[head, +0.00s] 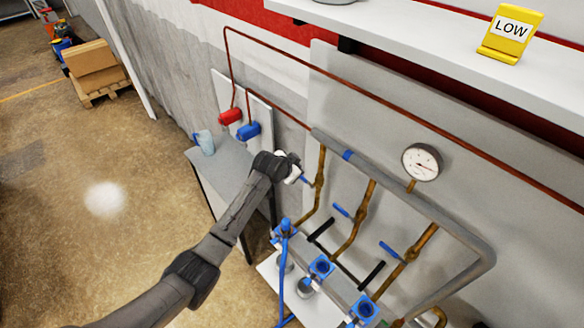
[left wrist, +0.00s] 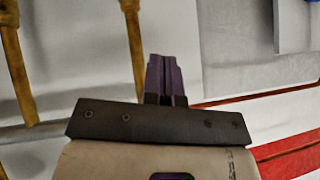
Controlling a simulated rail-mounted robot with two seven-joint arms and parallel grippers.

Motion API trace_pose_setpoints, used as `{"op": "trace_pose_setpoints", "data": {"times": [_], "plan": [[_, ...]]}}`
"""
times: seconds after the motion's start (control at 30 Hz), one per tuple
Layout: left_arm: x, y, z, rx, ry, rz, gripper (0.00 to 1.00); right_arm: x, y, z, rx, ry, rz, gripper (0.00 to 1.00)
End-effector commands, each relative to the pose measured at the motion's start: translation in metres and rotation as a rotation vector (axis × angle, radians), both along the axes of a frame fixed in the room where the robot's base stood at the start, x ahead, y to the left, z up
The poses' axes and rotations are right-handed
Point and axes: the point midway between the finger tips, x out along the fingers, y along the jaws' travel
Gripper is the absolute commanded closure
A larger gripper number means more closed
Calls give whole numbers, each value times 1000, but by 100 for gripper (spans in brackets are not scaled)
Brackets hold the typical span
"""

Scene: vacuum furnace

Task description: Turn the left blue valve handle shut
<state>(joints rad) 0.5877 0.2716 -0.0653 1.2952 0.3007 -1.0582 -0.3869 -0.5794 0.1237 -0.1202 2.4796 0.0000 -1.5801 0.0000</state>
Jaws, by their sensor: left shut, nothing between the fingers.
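Three brass pipes run down from a grey manifold, each with a blue valve handle. The left blue valve handle (head: 307,180) shows as a small blue piece right beside my left gripper (head: 298,169), partly hidden by it. In the head view I cannot tell whether they touch. The middle handle (head: 341,210) and right handle (head: 389,251) slant out from their pipes. In the left wrist view the dark fingers of my left gripper (left wrist: 165,78) are together and empty, in front of a brass pipe (left wrist: 134,45). My right gripper is not in view.
A pressure gauge (head: 421,162) sits on the manifold (head: 400,193). Blue fittings (head: 321,268) stand below the valves. A grey table (head: 222,166) with a cup (head: 206,143) is at left, below red (head: 230,117) and blue (head: 248,131) wall fittings. A shelf (head: 450,55) overhangs above.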

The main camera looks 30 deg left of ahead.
Motion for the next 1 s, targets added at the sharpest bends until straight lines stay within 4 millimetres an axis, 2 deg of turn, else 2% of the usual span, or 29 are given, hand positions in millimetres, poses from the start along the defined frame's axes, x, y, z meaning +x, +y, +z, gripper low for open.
{"op": "trace_pose_setpoints", "data": {"times": [0.3,1.0], "plan": [[-12,1,11,1,0,1,100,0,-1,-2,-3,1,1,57],[-12,1,12,-16,2,16,100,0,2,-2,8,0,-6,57]]}}
